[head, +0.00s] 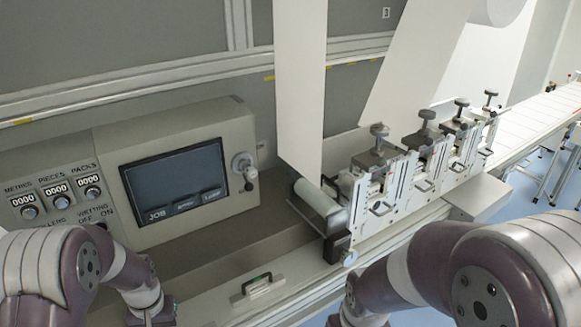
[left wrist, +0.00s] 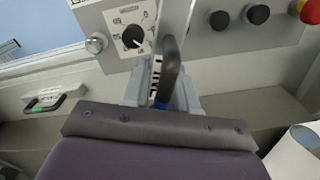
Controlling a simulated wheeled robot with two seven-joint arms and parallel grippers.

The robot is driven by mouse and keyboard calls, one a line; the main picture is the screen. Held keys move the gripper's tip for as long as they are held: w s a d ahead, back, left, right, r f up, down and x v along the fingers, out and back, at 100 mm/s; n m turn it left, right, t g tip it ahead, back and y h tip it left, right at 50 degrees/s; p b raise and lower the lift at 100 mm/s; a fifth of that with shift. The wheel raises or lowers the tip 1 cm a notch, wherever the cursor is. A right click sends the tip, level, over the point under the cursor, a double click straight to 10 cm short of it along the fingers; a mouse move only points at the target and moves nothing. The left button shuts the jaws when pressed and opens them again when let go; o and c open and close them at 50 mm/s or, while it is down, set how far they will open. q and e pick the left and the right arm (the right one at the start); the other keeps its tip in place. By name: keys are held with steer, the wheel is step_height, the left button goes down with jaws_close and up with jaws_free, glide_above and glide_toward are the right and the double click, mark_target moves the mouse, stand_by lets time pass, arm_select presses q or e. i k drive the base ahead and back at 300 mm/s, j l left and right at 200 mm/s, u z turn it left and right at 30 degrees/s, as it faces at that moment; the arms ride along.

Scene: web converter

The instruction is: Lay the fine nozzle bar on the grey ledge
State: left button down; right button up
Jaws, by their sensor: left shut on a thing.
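My left gripper (left wrist: 160,95) shows in the left wrist view, shut on a bar with a dark curved handle (left wrist: 170,68) and a small blue mark. I cannot read a label on it, so I cannot confirm that it is the fine nozzle bar. The palm hides its lower part. In the head view my left arm comes in at lower left and the fingers are out of frame. A grey ledge-like surface (head: 198,262) runs below the console. My right gripper is out of view; only its arm shows at lower right.
A dark handle with a green mark (head: 257,284) sits on the front surface; it also shows in the left wrist view (left wrist: 55,100). A console with a screen (head: 175,180) stands behind. Several clamp units (head: 385,195) and a hanging white web (head: 300,90) are at right.

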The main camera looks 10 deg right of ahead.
mark_target(482, 192)
steer(key=i+l+z, duration=0.2)
steer(key=l+z, duration=0.25)
steer(key=i+l+z, duration=0.25)
steer(key=z, duration=0.15)
steer(key=i+l+z, duration=0.2)
steer(key=z, duration=0.25)
steer(key=i+l+z, duration=0.1)
steer(key=i+z, duration=0.6)
steer(key=z, duration=0.15)
